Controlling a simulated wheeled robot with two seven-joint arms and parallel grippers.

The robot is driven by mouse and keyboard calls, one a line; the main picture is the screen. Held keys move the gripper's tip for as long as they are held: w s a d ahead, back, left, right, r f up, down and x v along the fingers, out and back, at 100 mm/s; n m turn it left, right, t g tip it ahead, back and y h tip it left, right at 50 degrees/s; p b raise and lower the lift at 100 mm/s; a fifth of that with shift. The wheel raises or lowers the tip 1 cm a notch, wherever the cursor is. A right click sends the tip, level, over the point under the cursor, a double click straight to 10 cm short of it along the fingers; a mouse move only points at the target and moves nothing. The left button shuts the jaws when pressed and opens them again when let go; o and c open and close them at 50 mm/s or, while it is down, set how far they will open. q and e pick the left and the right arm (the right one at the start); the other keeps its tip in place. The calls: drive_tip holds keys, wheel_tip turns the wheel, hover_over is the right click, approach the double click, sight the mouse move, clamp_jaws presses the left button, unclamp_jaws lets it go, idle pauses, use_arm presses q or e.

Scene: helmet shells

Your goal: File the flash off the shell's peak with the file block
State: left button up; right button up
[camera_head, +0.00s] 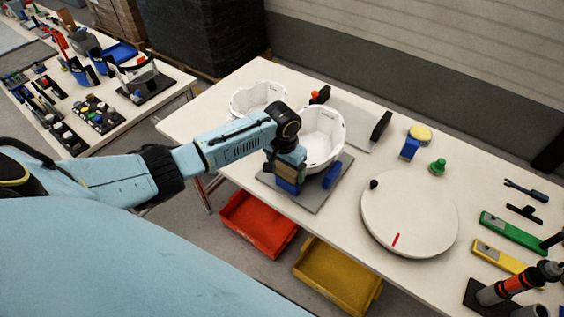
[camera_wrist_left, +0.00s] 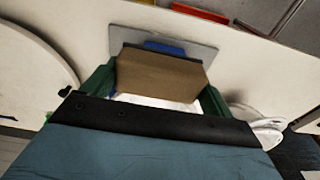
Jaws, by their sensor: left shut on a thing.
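My left gripper (camera_head: 287,160) is shut on the brown file block (camera_head: 286,172), over the near side of a white helmet shell (camera_head: 324,130). In the left wrist view the file block (camera_wrist_left: 160,75) sits between the green fingers of my gripper (camera_wrist_left: 155,88). The shell stands on a grey plate (camera_head: 318,196) with blue pads (camera_head: 332,174). Part of the shell (camera_wrist_left: 150,101) shows white behind the block in the wrist view. My wrist and the block hide the near edge, so I cannot tell whether block and peak touch. My right gripper is not in view.
A second white shell (camera_head: 252,95) stands left of the first. A round white turntable (camera_head: 410,215) is to the right, with green and yellow tools (camera_head: 512,232) beyond it. Red (camera_head: 258,225) and yellow (camera_head: 338,277) bins are below the table's front edge.

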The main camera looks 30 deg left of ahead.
use_arm(q)
drive_tip(key=shift+w+a+f, duration=0.15)
drive_tip(key=shift+a, duration=1.85)
drive_tip(key=shift+c, duration=0.3)
drive_tip(key=shift+d+p, duration=0.7)
drive_tip(key=shift+d, duration=0.35)
drive_tip(key=shift+s+d+p, duration=0.2)
drive_tip(key=shift+d+p, duration=0.2)
drive_tip(key=shift+d, duration=0.6)
drive_tip(key=shift+c, duration=0.6)
drive_tip(key=shift+w+a+f, duration=0.1)
drive_tip(key=shift+a+f, duration=0.05)
drive_tip(key=shift+w+a+f, duration=0.1)
drive_tip(key=shift+w+a, duration=0.1)
drive_tip(key=shift+a, duration=1.65)
drive_tip(key=shift+s+d+p, duration=0.1)
drive_tip(key=shift+d+p, duration=0.2)
drive_tip(key=shift+d, duration=0.7)
